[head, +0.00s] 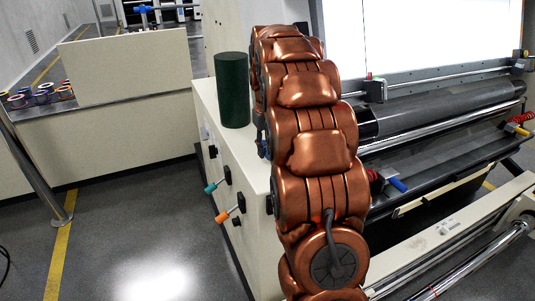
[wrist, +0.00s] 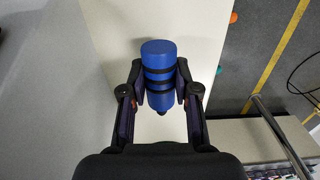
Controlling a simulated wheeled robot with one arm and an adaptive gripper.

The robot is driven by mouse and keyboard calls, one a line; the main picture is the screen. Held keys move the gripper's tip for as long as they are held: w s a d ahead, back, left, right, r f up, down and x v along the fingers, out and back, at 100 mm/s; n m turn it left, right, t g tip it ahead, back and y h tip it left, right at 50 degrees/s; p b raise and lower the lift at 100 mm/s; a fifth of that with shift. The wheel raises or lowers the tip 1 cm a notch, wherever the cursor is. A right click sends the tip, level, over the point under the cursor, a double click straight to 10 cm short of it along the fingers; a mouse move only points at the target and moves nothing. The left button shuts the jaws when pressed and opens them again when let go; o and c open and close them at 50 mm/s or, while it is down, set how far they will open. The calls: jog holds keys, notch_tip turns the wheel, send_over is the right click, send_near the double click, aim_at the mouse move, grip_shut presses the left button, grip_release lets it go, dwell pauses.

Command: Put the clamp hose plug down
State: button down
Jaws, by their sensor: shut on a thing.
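The clamp hose plug (wrist: 159,54) is a blue cylinder with dark bands, in the middle of the wrist view. My gripper (wrist: 160,88) is shut on it, one finger on each side. Below it lies the cream cabinet top (wrist: 120,25); I cannot tell whether the plug touches it. In the head view my copper arm hides the plug and most of the gripper. The cabinet's top (head: 208,103) shows there to the left of the arm.
A dark green cylinder (head: 232,90) stands upright on the cabinet, left of my arm. Teal and orange handles (head: 223,216) stick out of the cabinet's front. A machine with long rollers (head: 440,105) and a bright backlit panel (head: 440,35) is at the right.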

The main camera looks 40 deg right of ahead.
notch_tip(320, 180, down, 2)
jog(key=shift+s+p, duration=0.1)
jog(key=shift+p, duration=0.45)
jog(key=shift+f, duration=0.35)
jog(key=shift+f, duration=0.2)
jog(key=c, duration=0.9)
grip_release()
jog(key=shift+o, duration=0.2)
jog(key=shift+r, duration=0.15)
notch_tip(320, 180, up, 11)
jog(key=b, duration=0.3)
jog(key=shift+r, duration=0.5)
